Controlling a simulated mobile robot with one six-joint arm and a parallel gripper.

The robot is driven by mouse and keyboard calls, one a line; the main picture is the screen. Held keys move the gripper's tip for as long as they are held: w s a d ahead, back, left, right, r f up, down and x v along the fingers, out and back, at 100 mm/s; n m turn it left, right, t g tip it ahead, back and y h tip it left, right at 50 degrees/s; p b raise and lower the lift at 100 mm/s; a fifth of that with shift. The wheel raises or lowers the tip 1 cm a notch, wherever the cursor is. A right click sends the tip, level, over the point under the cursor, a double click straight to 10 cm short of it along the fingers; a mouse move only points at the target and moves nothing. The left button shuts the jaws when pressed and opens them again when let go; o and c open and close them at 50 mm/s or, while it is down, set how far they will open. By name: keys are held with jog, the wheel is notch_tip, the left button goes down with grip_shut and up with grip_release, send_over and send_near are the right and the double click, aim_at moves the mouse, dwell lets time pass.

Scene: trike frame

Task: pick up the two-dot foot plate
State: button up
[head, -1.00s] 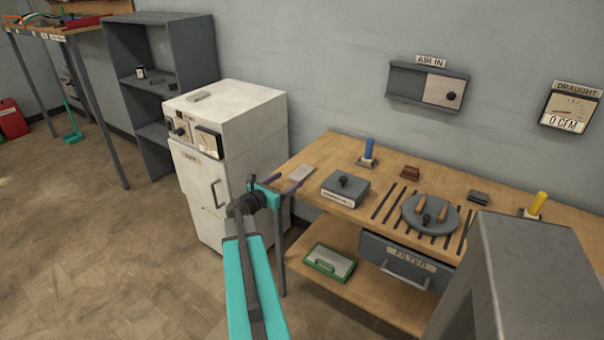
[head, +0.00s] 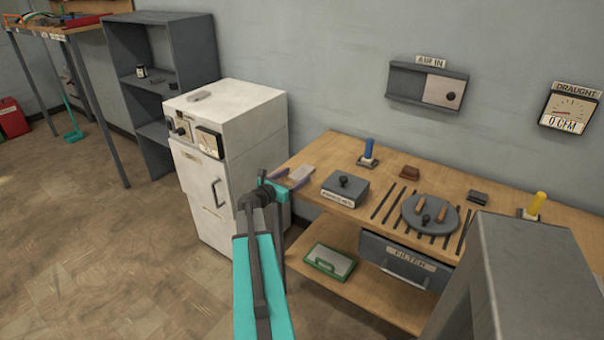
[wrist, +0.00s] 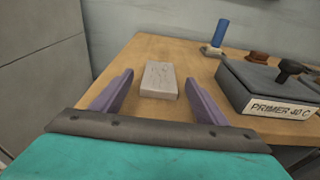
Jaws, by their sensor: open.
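A small pale flat plate (head: 300,172) lies on the left end of the wooden bench. It also shows in the wrist view (wrist: 159,80), with faint marks on its top; I cannot make out dots. My gripper (head: 291,180) is open at the bench's left edge, close to the plate. In the wrist view, the purple fingers (wrist: 159,88) show on either side of the plate, with gaps between them and it. I cannot tell their height over the bench. Another greyish flat piece (head: 200,96) lies on top of the white oven.
The primer box (head: 345,189) with a black knob stands right of the plate. A blue-handled item (head: 368,152) and a brown block (head: 410,172) stand behind. The white oven (head: 250,150) is to the left. A green-framed filter (head: 330,262) lies on the lower shelf.

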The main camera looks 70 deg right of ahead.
aim_at(302, 171)
jog(key=shift+p+x, duration=0.4)
jog(key=shift+x, duration=1.55)
jog(key=c, duration=1.3)
